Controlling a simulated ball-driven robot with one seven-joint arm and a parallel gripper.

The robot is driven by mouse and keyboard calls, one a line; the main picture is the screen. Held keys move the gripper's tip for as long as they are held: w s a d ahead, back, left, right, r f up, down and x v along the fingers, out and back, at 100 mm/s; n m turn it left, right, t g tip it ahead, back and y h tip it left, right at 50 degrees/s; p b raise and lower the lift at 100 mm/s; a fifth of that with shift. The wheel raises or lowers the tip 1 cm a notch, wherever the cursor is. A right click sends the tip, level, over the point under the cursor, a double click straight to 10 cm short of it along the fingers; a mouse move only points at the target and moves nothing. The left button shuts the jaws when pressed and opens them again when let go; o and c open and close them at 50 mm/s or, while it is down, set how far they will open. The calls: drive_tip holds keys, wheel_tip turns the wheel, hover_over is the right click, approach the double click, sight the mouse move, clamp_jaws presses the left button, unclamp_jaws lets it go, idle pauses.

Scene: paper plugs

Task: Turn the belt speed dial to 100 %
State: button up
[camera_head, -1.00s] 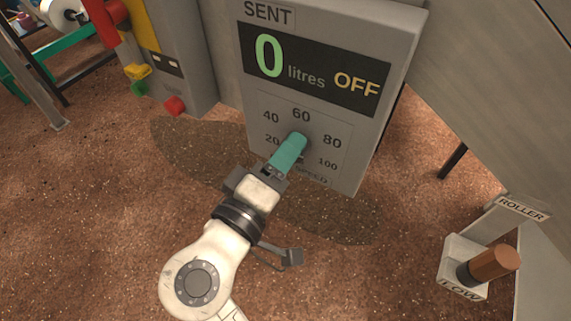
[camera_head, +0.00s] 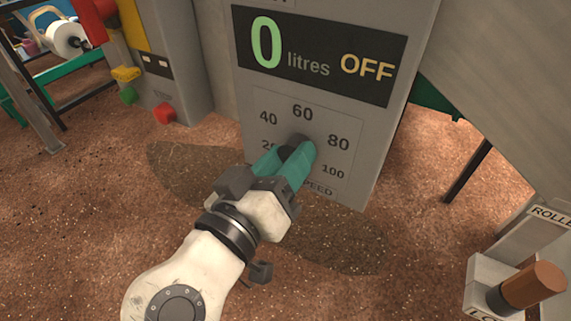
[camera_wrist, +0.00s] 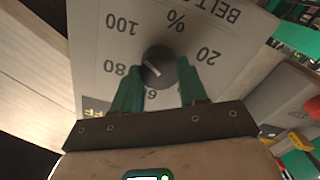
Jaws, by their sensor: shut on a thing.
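The belt speed dial (camera_head: 298,139) is a dark grey round knob on the grey panel, mostly covered by my fingers in the head view. In the wrist view the dial (camera_wrist: 158,64) shows upside down, with a short white mark on its face. The mark seems to lie on the side toward 60 and 80, but I cannot read its exact value. The numbers 20, 40, 60, 80 and 100 ring it. My gripper (camera_head: 290,153), with teal fingers, is shut on the dial, one finger on each side. The gripper also shows in the wrist view (camera_wrist: 158,80).
The display (camera_head: 315,55) above the dial reads 0 litres and OFF. A lever with a brown handle (camera_head: 534,287) stands at the lower right. Red (camera_head: 165,112), green and yellow buttons are on a cabinet at the left. Brown floor is open around the panel.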

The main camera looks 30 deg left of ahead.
drive_tip(key=shift+f, duration=0.15)
idle(0.3)
drive_tip(key=o, duration=1.1)
drive_tip(key=shift+c, duration=0.2)
drive_tip(key=shift+s, duration=0.1)
drive_tip(key=s+p, duration=0.1)
drive_tip(key=s, duration=0.9)
drive_tip(key=shift+s, duration=0.3)
